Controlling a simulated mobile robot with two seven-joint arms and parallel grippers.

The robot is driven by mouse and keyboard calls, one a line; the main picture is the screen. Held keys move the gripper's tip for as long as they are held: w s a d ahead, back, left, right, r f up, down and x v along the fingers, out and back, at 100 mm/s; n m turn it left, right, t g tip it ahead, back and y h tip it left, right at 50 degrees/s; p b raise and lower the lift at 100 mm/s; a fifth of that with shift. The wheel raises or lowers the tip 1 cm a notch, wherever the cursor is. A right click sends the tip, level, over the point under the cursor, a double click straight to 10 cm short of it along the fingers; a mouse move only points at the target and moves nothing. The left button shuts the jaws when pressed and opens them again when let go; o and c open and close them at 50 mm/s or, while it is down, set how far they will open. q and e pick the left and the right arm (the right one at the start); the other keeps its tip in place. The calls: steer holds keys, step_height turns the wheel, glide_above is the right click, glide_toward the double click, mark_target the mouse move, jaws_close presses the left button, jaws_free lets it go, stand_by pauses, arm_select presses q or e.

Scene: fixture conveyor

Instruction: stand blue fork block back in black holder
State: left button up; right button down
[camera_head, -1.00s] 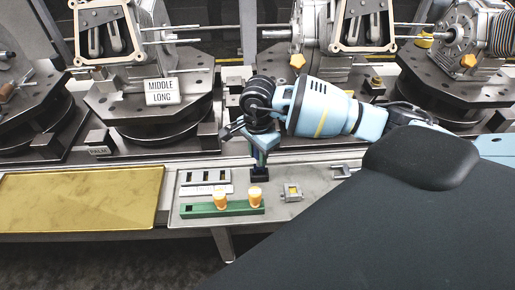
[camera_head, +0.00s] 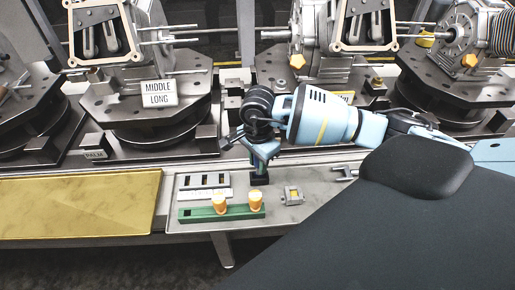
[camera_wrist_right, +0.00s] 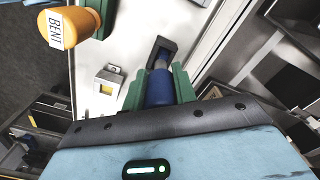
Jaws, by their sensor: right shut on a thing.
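My right gripper (camera_head: 262,158) points down over the tray, just above the small black holder (camera_head: 260,180). In the right wrist view its green fingers (camera_wrist_right: 159,90) are closed on the sides of the blue fork block (camera_wrist_right: 159,87). The black holder (camera_wrist_right: 181,46) lies right at the far end of the block in that view. The block looks upright and in line with the holder. Its lower end meets the holder, but I cannot tell how deep it sits. The fingers hide much of the block in the head view. My left gripper is out of view.
A green rack (camera_head: 190,215) with two orange-topped pieces stands in front, left of the holder. A white slotted block (camera_head: 205,193) is behind it. A small metal fixture (camera_head: 293,194) sits to the right. A gold plate (camera_head: 75,205) lies at left.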

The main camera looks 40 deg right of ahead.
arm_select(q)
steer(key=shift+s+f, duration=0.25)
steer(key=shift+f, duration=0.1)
arm_select(e)
steer(key=shift+f, duration=0.45)
steer(key=c, duration=1)
jaws_free()
steer(key=shift+c, duration=0.2)
step_height(320, 180, up, 6)
steer(key=shift+r, duration=0.8)
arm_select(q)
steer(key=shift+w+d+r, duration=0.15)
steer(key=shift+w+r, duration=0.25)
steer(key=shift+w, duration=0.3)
arm_select(e)
steer(key=shift+r, duration=0.15)
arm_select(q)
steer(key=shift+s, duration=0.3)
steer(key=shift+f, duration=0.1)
